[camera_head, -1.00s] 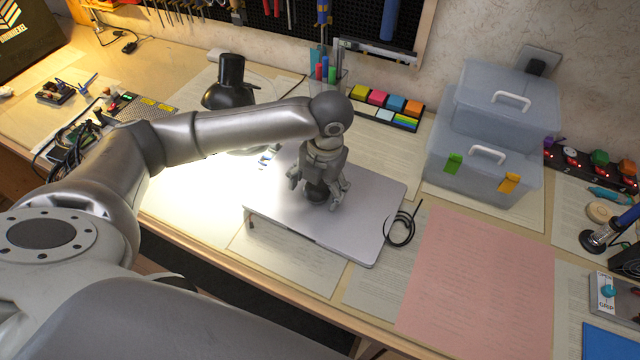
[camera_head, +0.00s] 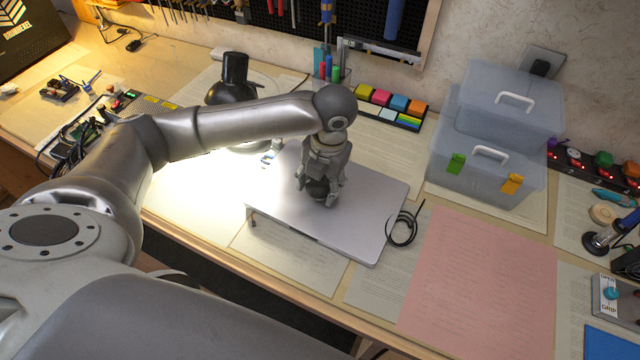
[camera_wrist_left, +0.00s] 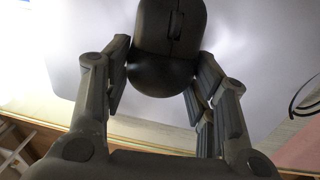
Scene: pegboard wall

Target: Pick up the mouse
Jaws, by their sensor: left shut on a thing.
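The mouse (camera_head: 317,189) is dark and rounded, and sits between the fingers of my left gripper (camera_head: 320,192) over the closed silver laptop (camera_head: 368,200). In the left wrist view the mouse (camera_wrist_left: 168,45) shows its scroll wheel, and the fingers of my left gripper (camera_wrist_left: 160,85) close on it from both sides. The gripper points down. I cannot tell whether the mouse touches the laptop lid or is just above it. My right gripper is not in view.
A black coiled cable (camera_head: 403,228) lies at the laptop's right edge. Clear plastic boxes (camera_head: 485,165) stand at the right back. A black lamp (camera_head: 233,85) stands behind my left arm. A pink sheet (camera_head: 480,280) lies flat at the front right.

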